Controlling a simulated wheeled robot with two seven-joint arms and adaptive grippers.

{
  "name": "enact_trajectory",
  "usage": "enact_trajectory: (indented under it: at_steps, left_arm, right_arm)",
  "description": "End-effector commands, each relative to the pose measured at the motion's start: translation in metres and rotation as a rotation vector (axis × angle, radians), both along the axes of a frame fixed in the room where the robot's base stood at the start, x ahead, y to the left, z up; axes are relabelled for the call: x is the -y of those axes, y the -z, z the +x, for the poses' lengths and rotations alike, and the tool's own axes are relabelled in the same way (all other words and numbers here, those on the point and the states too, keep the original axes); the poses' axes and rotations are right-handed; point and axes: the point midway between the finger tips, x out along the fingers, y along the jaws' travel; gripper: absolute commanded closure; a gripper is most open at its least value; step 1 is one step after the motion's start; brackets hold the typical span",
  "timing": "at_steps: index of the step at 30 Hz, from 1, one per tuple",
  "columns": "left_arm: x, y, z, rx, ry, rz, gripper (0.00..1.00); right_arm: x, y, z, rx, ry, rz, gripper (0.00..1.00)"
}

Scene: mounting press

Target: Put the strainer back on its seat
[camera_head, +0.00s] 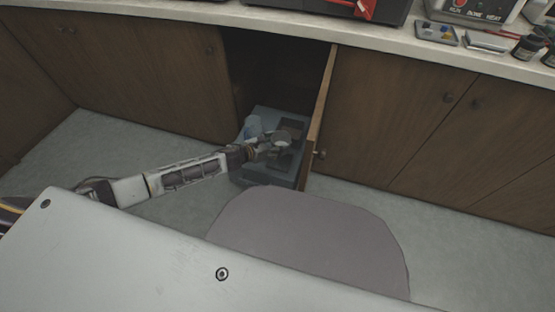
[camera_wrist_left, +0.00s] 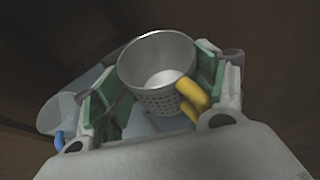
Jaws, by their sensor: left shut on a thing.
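The strainer (camera_wrist_left: 158,72) is a metal cup with a perforated lower wall and a yellow handle. In the left wrist view it sits between the green pads of my left gripper (camera_wrist_left: 155,92), which is shut on it. In the head view the strainer (camera_head: 281,138) is small and held by my left gripper (camera_head: 270,148), above a blue-grey unit (camera_head: 262,175) in the open cabinet. The unit's top has a dark recess (camera_head: 294,125) beside the strainer. I cannot tell which part is the seat, or whether the strainer touches it. My right gripper is not in view.
A pale cup (camera_head: 252,128) stands on the unit's left; the left wrist view shows a pale cup with a blue handle (camera_wrist_left: 58,112). The open cabinet door (camera_head: 321,100) stands close on the right. The counter (camera_head: 200,10) runs above. A grey chair-like surface (camera_head: 310,240) is in front.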

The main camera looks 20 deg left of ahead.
Motion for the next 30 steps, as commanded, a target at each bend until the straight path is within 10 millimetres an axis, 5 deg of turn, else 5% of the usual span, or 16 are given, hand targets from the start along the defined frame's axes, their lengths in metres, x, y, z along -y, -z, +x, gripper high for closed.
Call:
enact_trajectory:
  at_steps: [15, 30]
  left_arm:
    - [0.0, 0.052, 0.0, -0.002, -0.002, -0.001, 0.58]
    - [0.0, 0.056, 0.0, 0.0, 0.0, 0.0, 0.58]
  right_arm:
    - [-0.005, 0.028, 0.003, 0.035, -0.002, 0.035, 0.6]
    - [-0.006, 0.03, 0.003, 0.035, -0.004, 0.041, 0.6]
